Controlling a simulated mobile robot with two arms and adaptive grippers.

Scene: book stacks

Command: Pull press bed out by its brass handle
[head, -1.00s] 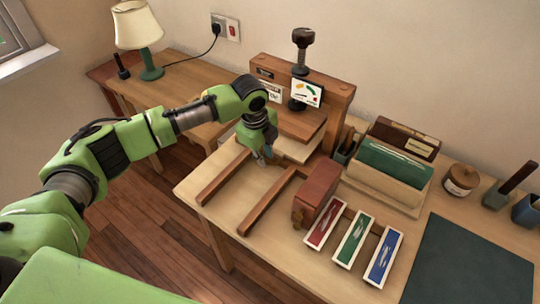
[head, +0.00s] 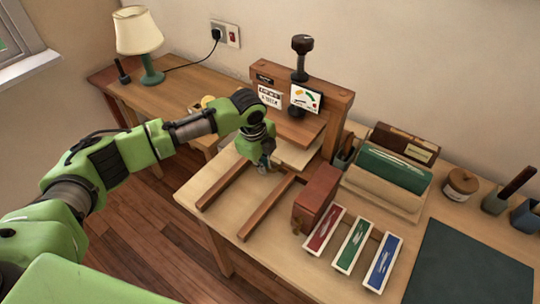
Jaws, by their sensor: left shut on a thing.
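The wooden press (head: 344,100) stands at the back of the bench, with a dark screw knob on top. Its press bed (head: 297,157) is a pale board under a browner plate (head: 300,130), at the inner ends of two wooden rails (head: 270,206). My left gripper (head: 264,167) is at the bed's front left edge, over the rails, and is shut on the brass handle. The fingers cover the handle, so it is barely seen. My right gripper is not in view.
A reddish-brown box (head: 317,193) stands right of the rails, beside red, green and blue trays (head: 352,245). A file holder (head: 385,188) is behind them. A dark mat (head: 475,265) lies at right. The space between the rails is clear.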

